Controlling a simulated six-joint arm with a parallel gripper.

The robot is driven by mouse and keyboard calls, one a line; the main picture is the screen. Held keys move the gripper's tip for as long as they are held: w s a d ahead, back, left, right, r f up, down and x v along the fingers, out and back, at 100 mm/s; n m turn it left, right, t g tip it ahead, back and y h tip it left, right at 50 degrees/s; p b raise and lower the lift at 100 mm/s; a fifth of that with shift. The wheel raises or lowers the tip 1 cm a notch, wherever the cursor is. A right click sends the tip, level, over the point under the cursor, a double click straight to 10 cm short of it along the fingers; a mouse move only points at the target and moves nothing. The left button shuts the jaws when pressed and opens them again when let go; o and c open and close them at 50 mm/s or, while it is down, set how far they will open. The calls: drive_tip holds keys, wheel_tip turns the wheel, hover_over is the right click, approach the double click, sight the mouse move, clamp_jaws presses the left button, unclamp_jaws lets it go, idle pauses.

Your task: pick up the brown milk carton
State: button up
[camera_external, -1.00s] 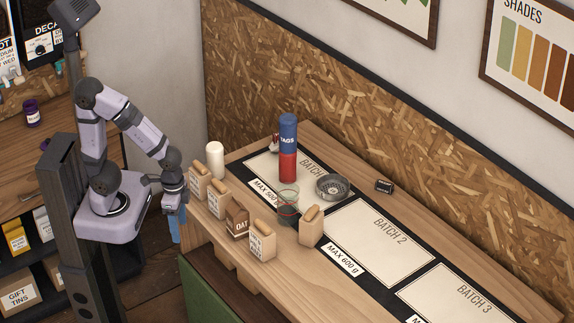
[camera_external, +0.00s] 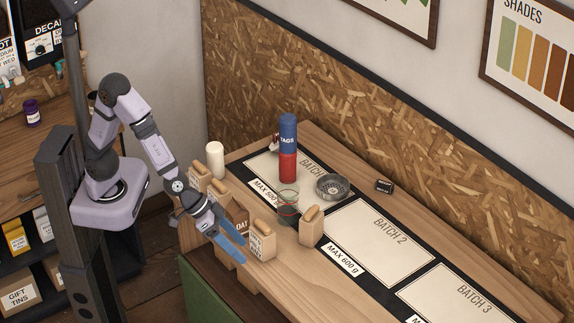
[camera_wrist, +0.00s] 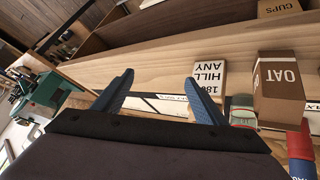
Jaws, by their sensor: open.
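The brown milk carton stands upright on the wooden counter among paler tan cartons, with OAT on its front. In the external view, my arm partly hides the brown carton (camera_external: 241,219). In the wrist view the brown carton (camera_wrist: 278,88) is at the right, upside down in the picture, outside my fingers. My gripper (camera_external: 235,248) is open with blue fingers, low at the counter's front edge, in front of and beside the carton. In the wrist view no carton is between the fingers of the gripper (camera_wrist: 158,77).
A tan carton (camera_external: 263,243) stands close right of my fingers, and another (camera_external: 311,226) is farther right. More tan cartons (camera_external: 198,180) stand at the left. Behind are a glass (camera_external: 288,208), a red-and-blue bottle (camera_external: 288,150) and a metal dish (camera_external: 332,187). The counter's right side is mostly clear.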

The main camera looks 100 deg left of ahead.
drive_tip(key=w+a+n+t+y, duration=0.1)
drive_tip(key=w+a+n+y, duration=0.1)
drive_tip(key=y, duration=0.1)
drive_tip(key=n+t+y+b, duration=0.2)
drive_tip(key=n+y, duration=0.1)
drive_tip(key=y, duration=0.8)
hover_over(229, 218)
drive_tip(key=d, duration=0.2)
drive_tip(key=shift+s+a+f, duration=0.1)
drive_tip(key=shift+s+f, duration=0.05)
drive_tip(key=shift+s, duration=0.15)
drive_tip(key=f+t+b, duration=0.1)
drive_tip(key=f, duration=0.1)
drive_tip(key=a+f+t+h+b, duration=0.1)
drive_tip(key=f+b, duration=0.1)
drive_tip(key=shift+a+f, duration=0.15)
drive_tip(key=shift+a, duration=0.05)
drive_tip(key=shift+f+t+h+b, duration=0.4)
drive_tip(key=shift+f+b, duration=0.05)
drive_tip(key=shift+f, duration=0.05)
drive_tip(key=shift+r+p+x, duration=0.2)
drive_tip(key=shift+p+x, duration=0.7)
drive_tip(key=shift+x, duration=0.6)
drive_tip(key=shift+r+p+x, duration=0.2)
drive_tip(key=shift+p+x, duration=0.65)
drive_tip(key=shift+x, duration=0.65)
drive_tip(key=shift+w+a+f, duration=0.15)
drive_tip(key=shift+w+a, duration=0.2)
drive_tip(key=shift+w, duration=0.25)
